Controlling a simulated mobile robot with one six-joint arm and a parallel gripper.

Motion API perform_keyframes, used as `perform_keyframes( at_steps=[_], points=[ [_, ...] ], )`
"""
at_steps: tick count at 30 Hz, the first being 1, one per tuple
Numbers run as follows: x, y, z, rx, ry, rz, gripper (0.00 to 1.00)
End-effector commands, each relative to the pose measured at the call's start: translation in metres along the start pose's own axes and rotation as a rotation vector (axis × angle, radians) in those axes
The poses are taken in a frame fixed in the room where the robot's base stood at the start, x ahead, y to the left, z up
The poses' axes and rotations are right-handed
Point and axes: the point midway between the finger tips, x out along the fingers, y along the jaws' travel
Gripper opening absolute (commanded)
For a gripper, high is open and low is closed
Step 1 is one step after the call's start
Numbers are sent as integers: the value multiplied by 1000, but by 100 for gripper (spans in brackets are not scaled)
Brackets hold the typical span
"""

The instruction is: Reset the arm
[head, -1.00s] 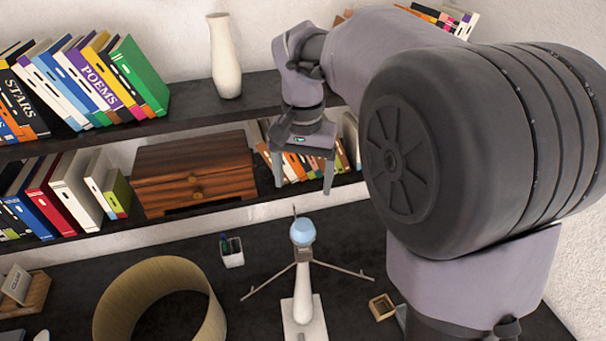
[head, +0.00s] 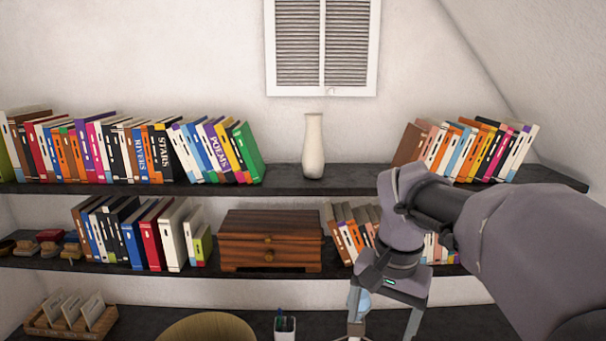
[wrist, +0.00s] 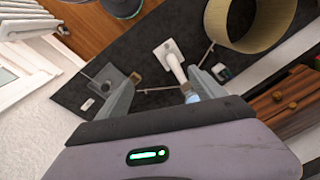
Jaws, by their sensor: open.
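My gripper (head: 384,312) hangs at the lower right of the head view, in front of the lower shelf, with its fingers pointing down. Its two fingers are apart and nothing is between them. In the wrist view my gripper (wrist: 160,95) also shows open, with its fingers reaching over the dark desk (wrist: 125,55). A white stand with a light blue top (wrist: 172,62) shows beyond the fingers. In the head view the blue top (head: 362,302) is partly hidden behind my gripper. My arm fills the right side of the head view.
A wooden drawer box (head: 270,240) and leaning books (head: 160,235) fill the lower shelf. A white vase (head: 313,148) stands on the upper shelf (head: 290,178). A vent (head: 322,45) is above.

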Motion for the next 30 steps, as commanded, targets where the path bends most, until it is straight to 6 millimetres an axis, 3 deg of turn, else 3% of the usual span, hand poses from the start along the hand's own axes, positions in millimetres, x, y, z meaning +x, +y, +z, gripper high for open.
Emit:
perform_keyframes(
  at_steps=[1,5,10,18,21,24,30],
  points=[
    [20,4,8,-5,11,-11,78],
    [48,11,29,-24,45,-50,78],
    [106,26,68,-51,107,-115,78],
    [268,61,155,-101,268,-262,78],
    [305,68,174,-109,313,-297,78],
    [322,72,183,-113,336,-315,78],
    [319,73,185,-114,343,-321,78]
  ],
)
